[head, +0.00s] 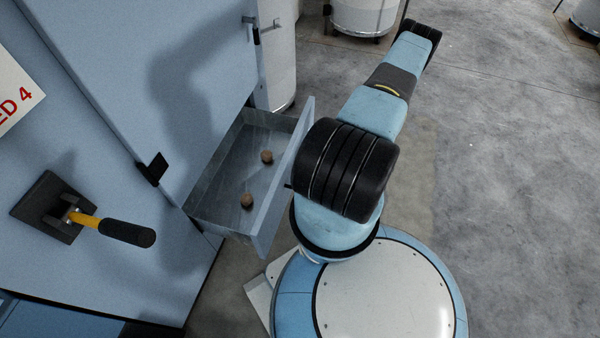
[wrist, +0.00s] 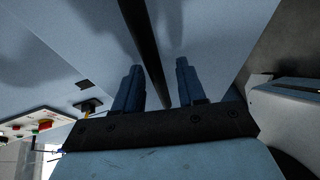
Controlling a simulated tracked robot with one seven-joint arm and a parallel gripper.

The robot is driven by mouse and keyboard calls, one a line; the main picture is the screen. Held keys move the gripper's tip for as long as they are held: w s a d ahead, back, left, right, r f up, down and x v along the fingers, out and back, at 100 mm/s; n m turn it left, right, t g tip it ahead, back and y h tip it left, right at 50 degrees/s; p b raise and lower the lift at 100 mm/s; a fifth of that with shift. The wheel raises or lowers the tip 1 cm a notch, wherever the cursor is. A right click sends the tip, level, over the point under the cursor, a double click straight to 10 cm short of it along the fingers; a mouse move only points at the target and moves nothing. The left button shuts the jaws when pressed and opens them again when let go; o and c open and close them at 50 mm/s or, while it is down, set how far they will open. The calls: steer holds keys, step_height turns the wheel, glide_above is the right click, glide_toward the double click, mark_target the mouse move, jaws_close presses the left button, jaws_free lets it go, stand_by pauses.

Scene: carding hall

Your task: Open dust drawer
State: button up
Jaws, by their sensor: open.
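The dust drawer (head: 278,196) is pulled well out of the blue cabinet (head: 205,50) in the head view. Its grey metal inside shows, with two small brown lumps (head: 267,157) (head: 247,200) on its floor. My arm stands at the outer side of its front panel and hides my gripper in that view. In the wrist view my gripper (wrist: 158,66) is open, its two dark blue fingers apart in front of a pale blue surface. A dark bar (wrist: 143,30) runs between the fingers; I cannot tell whether it is the drawer's handle or whether they touch it.
A lever with a yellow shaft and black grip (head: 127,233) sticks out from the cabinet at the left. A black latch (head: 153,169) is beside the drawer. White drums (head: 363,14) stand behind. Grey floor (head: 500,180) is clear at the right. The wrist view shows a button panel (wrist: 35,127).

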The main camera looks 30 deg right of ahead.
steer(key=v, duration=1.3)
steer(key=shift+w+r, duration=0.1)
